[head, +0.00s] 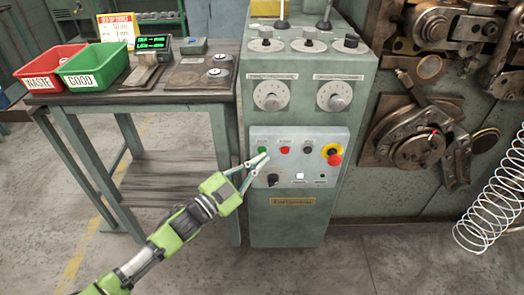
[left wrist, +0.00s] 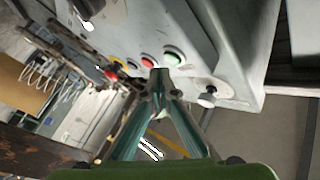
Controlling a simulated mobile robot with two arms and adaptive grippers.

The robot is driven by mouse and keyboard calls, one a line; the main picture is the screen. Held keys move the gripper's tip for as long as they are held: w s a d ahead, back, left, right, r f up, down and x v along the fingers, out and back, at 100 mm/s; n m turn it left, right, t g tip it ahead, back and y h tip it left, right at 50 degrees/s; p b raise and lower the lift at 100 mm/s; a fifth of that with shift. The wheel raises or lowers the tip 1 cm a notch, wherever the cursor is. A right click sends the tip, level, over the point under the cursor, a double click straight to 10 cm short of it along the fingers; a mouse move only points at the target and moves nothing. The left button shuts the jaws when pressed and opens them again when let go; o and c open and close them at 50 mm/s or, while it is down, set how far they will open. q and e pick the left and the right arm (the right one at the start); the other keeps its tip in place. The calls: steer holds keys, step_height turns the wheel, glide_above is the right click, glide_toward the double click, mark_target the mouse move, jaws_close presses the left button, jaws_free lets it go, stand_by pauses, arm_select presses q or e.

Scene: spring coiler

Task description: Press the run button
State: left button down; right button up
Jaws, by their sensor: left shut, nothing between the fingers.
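The green button (head: 262,150), which looks like the run button, is at the upper left of the light grey control panel (head: 300,136); its small label is hard to read. It also shows in the left wrist view (left wrist: 174,57), just above and right of the fingertips. My left gripper (head: 263,160) is shut and empty, its fingertips just below the green button in the head view. I cannot tell whether they touch the panel. A red button (head: 285,150) sits right of the green one. My right gripper is not in view.
A black button (head: 308,150) and a red emergency-stop knob (head: 334,156) on yellow are farther right. A dark knob (head: 272,180) is below the fingers. A bench (head: 160,95) with red (head: 48,68) and green bins (head: 95,66) stands left. A wire coil (head: 495,210) hangs right.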

arm_select(q)
steer(key=shift+w, duration=0.1)
stand_by(0.6)
steer(key=shift+w, duration=0.35)
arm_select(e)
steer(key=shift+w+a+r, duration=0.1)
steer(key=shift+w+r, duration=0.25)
arm_select(q)
steer(key=shift+w, duration=0.1)
